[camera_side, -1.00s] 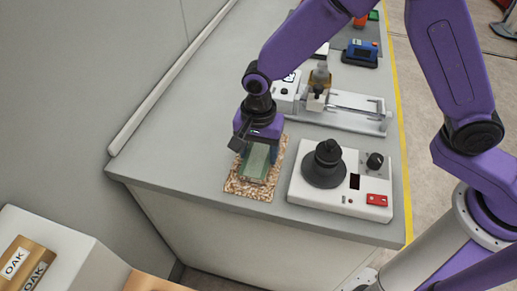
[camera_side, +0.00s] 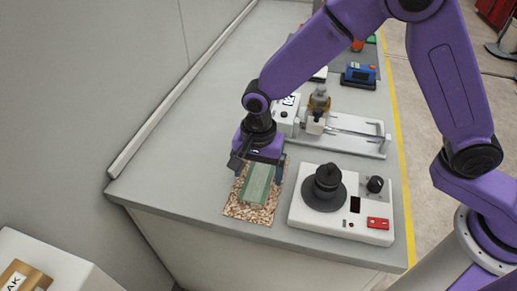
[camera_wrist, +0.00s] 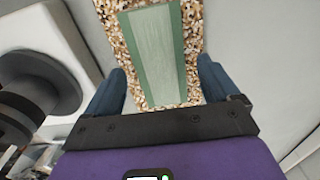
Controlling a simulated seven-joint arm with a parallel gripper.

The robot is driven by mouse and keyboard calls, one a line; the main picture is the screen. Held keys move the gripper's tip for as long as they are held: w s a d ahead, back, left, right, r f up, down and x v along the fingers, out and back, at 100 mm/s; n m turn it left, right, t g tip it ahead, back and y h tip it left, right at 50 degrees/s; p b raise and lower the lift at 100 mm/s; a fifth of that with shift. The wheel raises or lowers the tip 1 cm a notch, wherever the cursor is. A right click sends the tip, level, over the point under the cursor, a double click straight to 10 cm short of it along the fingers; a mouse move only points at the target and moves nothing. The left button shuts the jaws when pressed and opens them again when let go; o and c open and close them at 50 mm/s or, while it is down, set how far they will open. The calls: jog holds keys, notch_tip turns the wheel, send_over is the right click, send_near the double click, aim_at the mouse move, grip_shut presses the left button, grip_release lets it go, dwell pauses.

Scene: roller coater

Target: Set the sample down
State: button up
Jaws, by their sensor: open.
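The sample (camera_side: 257,184) is a flat green strip with a paler middle. It lies on a speckled brown cork-like mat (camera_side: 243,211) near the front edge of the bench. My gripper (camera_side: 259,166) is just above the far end of the sample. In the wrist view my gripper's blue fingers (camera_wrist: 160,88) are apart, one on each side of the sample (camera_wrist: 154,55), with gaps between them and it. The mat (camera_wrist: 192,30) shows around the sample there. The sample's far end in the side view is partly hidden by my gripper.
A white device with a black round knob (camera_side: 325,188) and a red switch stands right of the mat. A rail fixture with an amber bottle (camera_side: 318,100) lies behind it. A blue device (camera_side: 359,75) is farther back. The bench left of the mat is clear.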

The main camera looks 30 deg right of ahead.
aim_at(263, 179)
notch_tip(263, 179, up, 11)
jog(key=shift+f, duration=0.15)
jog(key=s+d+r+n, duration=0.1)
jog(key=s+d+n, duration=2)
jog(key=d, duration=0.4)
jog(key=shift+s+d+n, duration=0.25)
jog(key=shift+s+n, duration=0.05)
jog(key=shift+s, duration=0.3)
jog(key=shift+r, duration=0.1)
